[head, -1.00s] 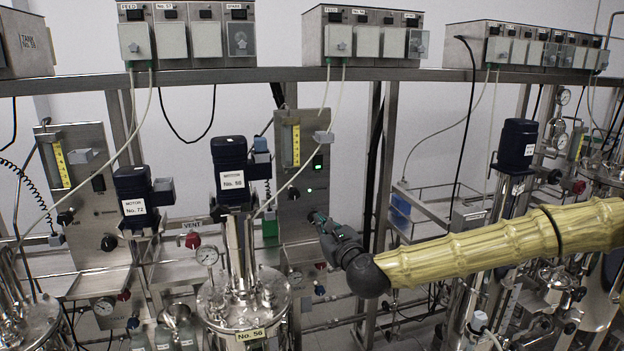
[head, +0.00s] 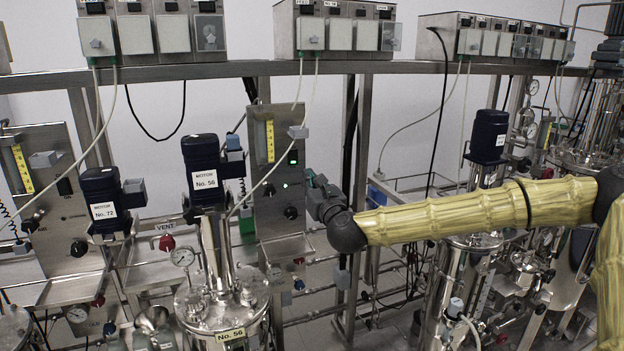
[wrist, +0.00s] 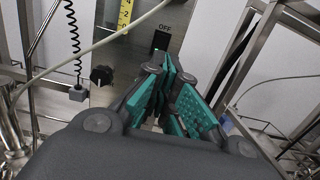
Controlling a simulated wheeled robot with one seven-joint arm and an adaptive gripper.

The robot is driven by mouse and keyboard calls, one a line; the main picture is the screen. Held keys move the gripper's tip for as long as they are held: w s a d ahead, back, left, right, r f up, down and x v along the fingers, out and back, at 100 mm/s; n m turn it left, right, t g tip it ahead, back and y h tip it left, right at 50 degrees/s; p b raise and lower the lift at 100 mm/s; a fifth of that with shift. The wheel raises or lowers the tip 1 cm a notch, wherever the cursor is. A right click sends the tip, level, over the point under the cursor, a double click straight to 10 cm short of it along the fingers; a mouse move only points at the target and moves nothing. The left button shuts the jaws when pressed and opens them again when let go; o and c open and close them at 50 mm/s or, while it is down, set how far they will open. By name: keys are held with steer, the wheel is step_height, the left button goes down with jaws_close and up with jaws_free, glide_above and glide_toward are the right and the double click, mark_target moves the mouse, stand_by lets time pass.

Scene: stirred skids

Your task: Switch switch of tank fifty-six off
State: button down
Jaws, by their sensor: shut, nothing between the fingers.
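The steel control panel (head: 265,215) stands behind the tank labelled No. 56 (head: 195,308) and its blue motor (head: 200,160). A black rectangular switch (head: 293,157) is on the panel's upper right, above a lit green lamp (head: 286,185). In the wrist view the switch (wrist: 161,40) has "OFF" printed above it; its tilt is too small to tell. My gripper (head: 310,178) is at the panel's right edge, near lamp height and below the switch. The fingers hide the lamp there.
Dark knobs (head: 290,213) sit lower on the panel, and a yellow scale (head: 270,141) is at its upper left. A pale cable (head: 265,180) crosses the panel's front. A steel frame post (head: 360,150) stands to the right. Labelled boxes (head: 345,28) line the top rail.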

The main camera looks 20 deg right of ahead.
mark_target(294, 159)
steer(key=w+p, duration=0.1)
steer(key=w, duration=0.2)
steer(key=w+r+p, duration=0.1)
steer(key=w, duration=0.2)
steer(key=w+p, duration=0.2)
steer(key=w, duration=0.1)
steer(key=shift+w+a+r, duration=0.1)
steer(key=shift+a+r, duration=0.05)
steer(key=shift+w+p, duration=0.35)
steer(key=shift+w, duration=0.35)
